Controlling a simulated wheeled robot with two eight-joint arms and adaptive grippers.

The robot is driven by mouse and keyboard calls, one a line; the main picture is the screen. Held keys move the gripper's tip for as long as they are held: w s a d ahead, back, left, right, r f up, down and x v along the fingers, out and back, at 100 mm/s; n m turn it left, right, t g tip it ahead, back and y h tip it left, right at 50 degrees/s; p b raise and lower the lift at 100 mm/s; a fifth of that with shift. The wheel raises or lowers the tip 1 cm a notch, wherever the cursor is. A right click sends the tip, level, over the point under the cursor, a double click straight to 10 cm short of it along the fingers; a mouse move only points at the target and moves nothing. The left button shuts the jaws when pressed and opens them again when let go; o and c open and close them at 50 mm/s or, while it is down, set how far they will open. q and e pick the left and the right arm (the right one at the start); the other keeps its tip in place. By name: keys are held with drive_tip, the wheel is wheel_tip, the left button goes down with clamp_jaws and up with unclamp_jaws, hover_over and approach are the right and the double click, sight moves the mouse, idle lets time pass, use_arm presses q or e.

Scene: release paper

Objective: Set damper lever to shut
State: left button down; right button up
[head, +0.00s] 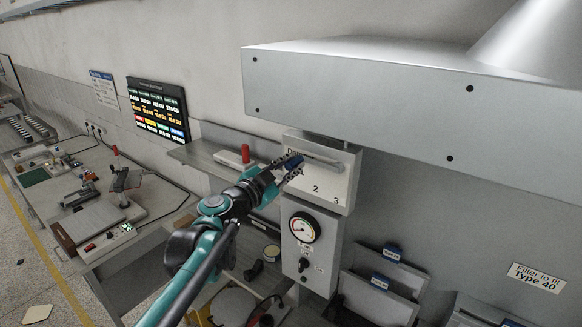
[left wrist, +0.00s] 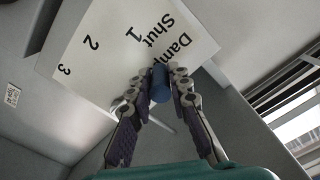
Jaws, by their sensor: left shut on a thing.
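The fingers partly hide the lettering in the head view. My right gripper is not in view.
The large grey hood (head: 400,95) overhangs the box on the right. A round gauge (head: 303,228) is on the unit below. A shelf (head: 205,158) with a red-handled tool (head: 245,154) is to the left. A cluttered bench (head: 90,215) lies further left.

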use_arm(q)
drive_tip(key=shift+r, duration=0.15)
drive_tip(key=c, duration=1.4)
unclamp_jaws()
drive_tip(key=shift+s, duration=0.1)
drive_tip(key=v, duration=1.2)
